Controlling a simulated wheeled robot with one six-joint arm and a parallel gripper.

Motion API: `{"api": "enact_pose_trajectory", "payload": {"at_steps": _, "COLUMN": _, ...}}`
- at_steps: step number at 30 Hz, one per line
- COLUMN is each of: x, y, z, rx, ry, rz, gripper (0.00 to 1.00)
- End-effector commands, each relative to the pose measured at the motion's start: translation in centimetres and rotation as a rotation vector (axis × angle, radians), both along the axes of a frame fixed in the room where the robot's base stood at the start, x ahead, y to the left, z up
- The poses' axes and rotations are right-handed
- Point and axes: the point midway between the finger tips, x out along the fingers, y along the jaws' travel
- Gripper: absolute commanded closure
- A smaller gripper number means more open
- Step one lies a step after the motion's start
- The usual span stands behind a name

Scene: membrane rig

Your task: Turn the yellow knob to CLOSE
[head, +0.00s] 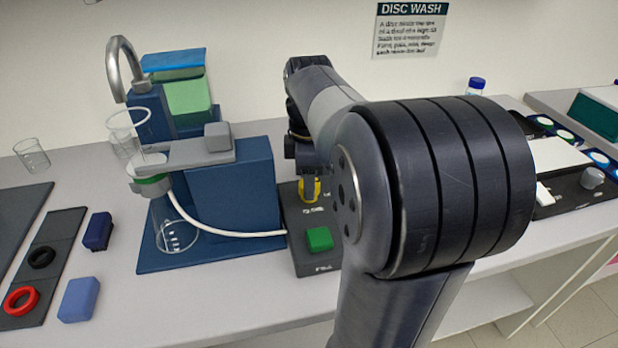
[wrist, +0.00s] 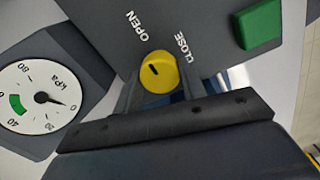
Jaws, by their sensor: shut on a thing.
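The yellow knob (wrist: 158,72) sits on a dark control box (head: 318,264), with a short black mark on its face. In the wrist view the mark lies on the upper-left side, toward the OPEN label (wrist: 137,25) rather than the CLOSE label (wrist: 181,48). My gripper (wrist: 159,82) is shut on the knob, with one finger on each side. In the head view the knob (head: 309,190) shows below my gripper, partly hidden by it.
A green button (head: 320,238) is on the same box, in front of the knob. A kPa gauge (wrist: 38,96) stands beside it, its needle near 0. A blue rig (head: 235,185) with a white tube and glass beaker (head: 177,237) stands to the left.

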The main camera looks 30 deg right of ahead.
Motion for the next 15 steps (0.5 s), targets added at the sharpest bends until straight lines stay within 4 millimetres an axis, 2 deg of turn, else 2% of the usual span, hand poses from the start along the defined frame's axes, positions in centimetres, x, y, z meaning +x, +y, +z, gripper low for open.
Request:
{"api": "enact_pose_trajectory", "payload": {"at_steps": 8, "x": -0.03, "y": 0.01, "z": 0.08, "rx": 0.0, "ry": 0.001, "rz": -0.015, "gripper": 0.84}}
{"api": "enact_pose_trajectory", "payload": {"at_steps": 15, "x": -0.02, "y": 0.01, "z": 0.27, "rx": 0.001, "ry": 0.002, "rz": -0.112, "gripper": 0.84}}
